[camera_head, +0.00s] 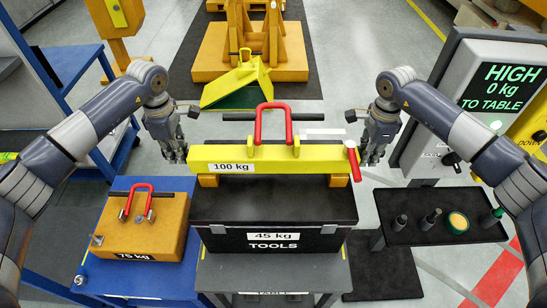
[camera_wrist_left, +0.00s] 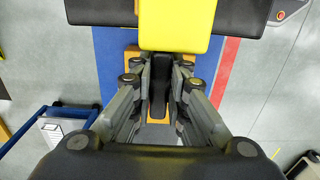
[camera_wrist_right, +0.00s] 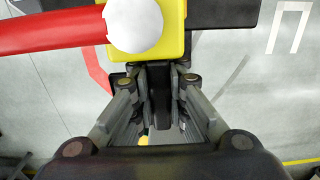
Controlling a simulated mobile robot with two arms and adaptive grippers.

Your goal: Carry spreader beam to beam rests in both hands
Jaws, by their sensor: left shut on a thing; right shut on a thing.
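The spreader beam (camera_head: 290,160) is yellow, level, with a "100 kg" label and a red shackle (camera_head: 259,125) on top. It lies over two orange blocks (camera_head: 208,180), apparently the beam rests, above the black tool case (camera_head: 275,208); I cannot tell whether it touches them. My left gripper (camera_head: 178,153) is shut at the beam's left end; the left wrist view shows the yellow end (camera_wrist_left: 178,25) beyond the fingers. My right gripper (camera_head: 370,157) is shut at the right end, beside a red handle (camera_head: 355,162). The fingers hide the exact grip points.
An orange 75 kg block (camera_head: 140,228) with a red shackle stands on the blue table at left. A dark tray (camera_head: 430,232) with several small items is at right. A grey panel (camera_head: 470,90) reads "HIGH 0 kg TO TABLE". A yellow-green stand (camera_head: 238,84) is behind.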

